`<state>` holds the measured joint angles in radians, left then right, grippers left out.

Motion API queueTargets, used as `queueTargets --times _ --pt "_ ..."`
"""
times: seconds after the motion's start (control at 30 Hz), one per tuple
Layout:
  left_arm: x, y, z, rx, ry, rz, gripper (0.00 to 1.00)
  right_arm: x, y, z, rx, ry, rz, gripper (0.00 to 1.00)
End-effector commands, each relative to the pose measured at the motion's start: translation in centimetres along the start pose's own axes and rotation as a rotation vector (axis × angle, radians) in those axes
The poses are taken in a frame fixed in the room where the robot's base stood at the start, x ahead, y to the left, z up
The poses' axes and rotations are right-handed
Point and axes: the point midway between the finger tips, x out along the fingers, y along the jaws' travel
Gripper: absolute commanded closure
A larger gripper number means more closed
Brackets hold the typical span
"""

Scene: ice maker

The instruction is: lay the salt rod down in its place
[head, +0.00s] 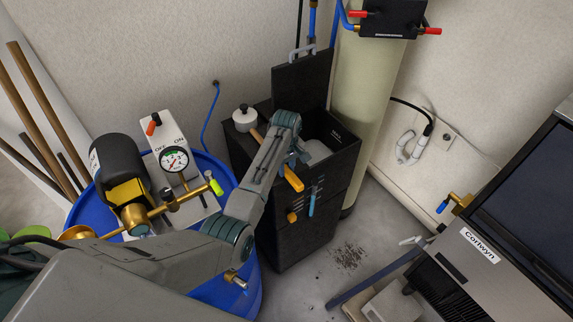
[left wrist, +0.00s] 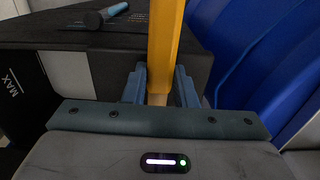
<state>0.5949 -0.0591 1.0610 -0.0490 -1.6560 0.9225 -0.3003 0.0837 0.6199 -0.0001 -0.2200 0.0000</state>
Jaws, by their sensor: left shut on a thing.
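The salt rod, a wooden stick with an orange-yellow end (head: 292,179), is in my left gripper (head: 298,156). In the left wrist view the yellow part (left wrist: 165,42) stands upright in the picture between the two blue-grey fingers of the gripper (left wrist: 160,88), which are shut on the rod. Which place belongs to the rod is not clear. My right gripper is not in view.
The cabinet's black lid (head: 302,82) stands raised behind the opening. An orange knob (head: 291,217) and a blue handle (head: 312,203) are on its front. A blue barrel (head: 217,172) bearing a gauge (head: 174,160) stands left; a cream tank (head: 362,105) stands behind right.

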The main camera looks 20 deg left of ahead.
Motion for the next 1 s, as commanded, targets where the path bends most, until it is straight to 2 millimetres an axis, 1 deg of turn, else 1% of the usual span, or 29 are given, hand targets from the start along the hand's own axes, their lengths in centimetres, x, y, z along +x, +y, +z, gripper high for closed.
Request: queueTargets --times 0.27,0.3,0.37,0.4,0.77,0.87,0.93,1.0 --pt "0.3 0.0 0.0 0.0 0.0 0.0 0.98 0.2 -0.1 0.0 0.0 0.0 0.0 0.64" --pt "0.4 0.0 0.0 0.0 0.0 0.0 0.73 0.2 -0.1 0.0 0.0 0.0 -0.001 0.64" --pt "0.3 0.0 0.0 0.0 0.0 0.0 0.61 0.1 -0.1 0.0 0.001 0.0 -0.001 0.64" --pt "0.3 0.0 0.0 0.0 0.0 0.0 0.53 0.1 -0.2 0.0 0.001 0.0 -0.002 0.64" --pt "0.3 0.0 0.0 0.0 0.0 0.001 0.53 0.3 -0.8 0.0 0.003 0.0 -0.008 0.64" --pt "-0.6 0.1 0.0 0.0 0.002 0.003 0.53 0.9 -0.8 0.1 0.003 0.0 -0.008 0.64" --pt "-1.7 0.1 0.0 0.0 0.003 0.004 0.53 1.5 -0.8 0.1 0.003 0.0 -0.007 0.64" --pt "-2.6 0.1 0.0 0.0 0.004 0.005 0.53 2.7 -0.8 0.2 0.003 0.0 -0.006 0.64"
